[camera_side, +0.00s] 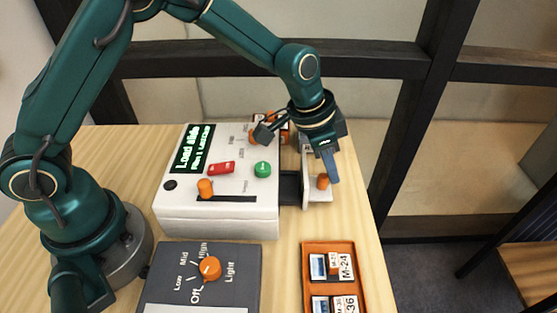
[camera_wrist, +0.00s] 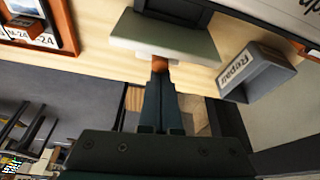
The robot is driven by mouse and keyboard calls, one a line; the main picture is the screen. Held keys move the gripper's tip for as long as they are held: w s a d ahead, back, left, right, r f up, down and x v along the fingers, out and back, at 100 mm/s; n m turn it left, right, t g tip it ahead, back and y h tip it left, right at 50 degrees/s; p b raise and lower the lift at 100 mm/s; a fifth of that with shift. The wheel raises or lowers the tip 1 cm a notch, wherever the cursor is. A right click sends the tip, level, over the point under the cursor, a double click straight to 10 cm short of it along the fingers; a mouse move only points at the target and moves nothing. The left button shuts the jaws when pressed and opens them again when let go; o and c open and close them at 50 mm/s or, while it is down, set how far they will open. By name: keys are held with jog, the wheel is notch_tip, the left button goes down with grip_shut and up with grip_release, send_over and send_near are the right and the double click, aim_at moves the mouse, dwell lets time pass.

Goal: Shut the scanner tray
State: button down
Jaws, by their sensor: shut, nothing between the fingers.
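The scanner (camera_side: 222,213) is a white box with a green-lettered display reading "Load slide". Its tray (camera_side: 316,196) sticks out of the right side on a dark slide (camera_side: 290,188), with a gap between the tray's pale front plate and the box. An orange knob (camera_side: 323,182) is on the outer face of that plate. My gripper (camera_side: 334,181) is shut and empty, pointing down just right of the knob. In the wrist view, the fingertips (camera_wrist: 159,76) line up with the knob (camera_wrist: 160,64) below the tray front (camera_wrist: 165,42). I cannot tell whether they touch it.
A grey box marked "Repair" (camera_wrist: 255,72) stands near the tray. An orange holder (camera_side: 355,262) with labelled slides lies at the front right. A dark light-control box (camera_side: 240,262) with an orange dial is in front of the scanner. The table's right edge is close to my gripper.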

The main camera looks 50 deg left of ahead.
aim_at(304, 167)
jog(key=s+a, duration=0.3)
jog(key=shift+s+a+f, duration=0.1)
jog(key=shift+s, duration=0.1)
dwell(0.3)
